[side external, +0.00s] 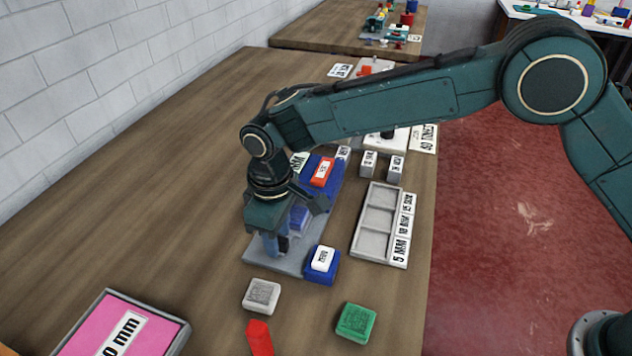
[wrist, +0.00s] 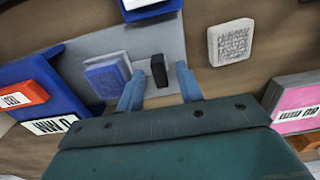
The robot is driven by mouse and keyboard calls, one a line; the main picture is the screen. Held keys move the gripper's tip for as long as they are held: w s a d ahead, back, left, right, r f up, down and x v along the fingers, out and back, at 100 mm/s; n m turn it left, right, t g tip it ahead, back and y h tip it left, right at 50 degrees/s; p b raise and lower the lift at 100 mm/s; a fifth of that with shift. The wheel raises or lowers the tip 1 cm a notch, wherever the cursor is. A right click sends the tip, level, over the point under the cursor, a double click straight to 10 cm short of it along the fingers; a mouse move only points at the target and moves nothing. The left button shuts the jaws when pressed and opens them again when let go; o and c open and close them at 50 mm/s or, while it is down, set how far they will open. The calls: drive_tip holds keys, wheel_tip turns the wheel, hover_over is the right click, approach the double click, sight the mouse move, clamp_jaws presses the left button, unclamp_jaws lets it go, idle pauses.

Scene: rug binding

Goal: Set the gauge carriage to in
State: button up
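A grey base plate (side external: 256,254) lies on the bench under my gripper (side external: 277,243), and the plate shows in the wrist view (wrist: 172,48). A small black upright piece (wrist: 158,70) stands on it, between my two blue fingers (wrist: 160,92). My gripper is open around the black piece, with a small gap visible on both sides. A blue block (wrist: 106,77) sits on the plate just left of the fingers in the wrist view. I cannot tell which piece is the gauge carriage, and no "in" mark is readable. The arm hides part of the plate in the side view.
A blue block with a white label (side external: 322,263) and a larger blue block bearing a red piece (side external: 322,172) stand close by. A grey tray (side external: 372,243), a grey textured block (side external: 261,295), a green block (side external: 356,322) and a pink box (side external: 110,330) surround. The left bench is clear.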

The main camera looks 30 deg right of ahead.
sight(296, 207)
clamp_jaws()
drive_tip(key=w+d, duration=0.6)
drive_tip(key=shift+w+d, duration=0.1)
drive_tip(key=shift+w, duration=0.05)
idle(0.3)
unclamp_jaws()
drive_tip(key=shift+d, duration=0.1)
